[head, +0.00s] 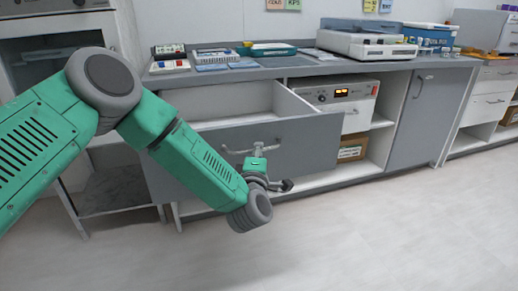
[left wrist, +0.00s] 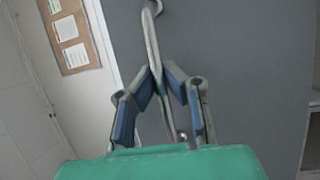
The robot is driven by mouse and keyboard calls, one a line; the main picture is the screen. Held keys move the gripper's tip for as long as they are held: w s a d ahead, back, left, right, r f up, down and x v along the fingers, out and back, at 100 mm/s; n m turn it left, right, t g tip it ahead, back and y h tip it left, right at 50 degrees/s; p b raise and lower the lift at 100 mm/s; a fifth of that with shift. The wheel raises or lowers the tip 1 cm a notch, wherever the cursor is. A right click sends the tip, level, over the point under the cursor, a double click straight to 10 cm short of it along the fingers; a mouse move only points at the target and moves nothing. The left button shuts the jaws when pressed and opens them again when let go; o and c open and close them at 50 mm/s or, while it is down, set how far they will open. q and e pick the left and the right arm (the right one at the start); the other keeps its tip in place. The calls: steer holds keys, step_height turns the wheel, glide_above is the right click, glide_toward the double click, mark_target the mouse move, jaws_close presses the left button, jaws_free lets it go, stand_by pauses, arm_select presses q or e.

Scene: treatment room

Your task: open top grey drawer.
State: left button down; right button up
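The top grey drawer (head: 312,142) is pulled out from the counter unit, and its pale empty interior shows behind the front panel. Its metal bar handle (head: 236,152) is on the outer face, partly hidden by my left gripper (head: 257,150). In the left wrist view, the handle (left wrist: 151,35) runs between the two blue-grey fingers of my left gripper (left wrist: 164,72). The fingertips are closed in on the bar. The grey drawer front (left wrist: 235,45) fills much of that view. My right gripper is not in view.
The grey countertop (head: 275,73) carries a printer-like device (head: 365,43) and several small boxes. A device with an orange display (head: 340,93) sits on the shelf right of the drawer, above a cardboard box (head: 352,149). A grey cabinet door (head: 428,115) is shut. The floor in front (head: 370,230) is clear.

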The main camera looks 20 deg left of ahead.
arm_select(q)
steer(key=shift+s+f, duration=0.1)
steer(key=shift+f, duration=0.25)
steer(key=c, duration=1.6)
jaws_free()
steer(key=shift+c, duration=0.2)
steer(key=shift+a, duration=0.1)
steer(key=shift+r, duration=0.1)
steer(key=shift+s, duration=0.25)
steer(key=v, duration=1.1)
steer(key=shift+s, duration=0.1)
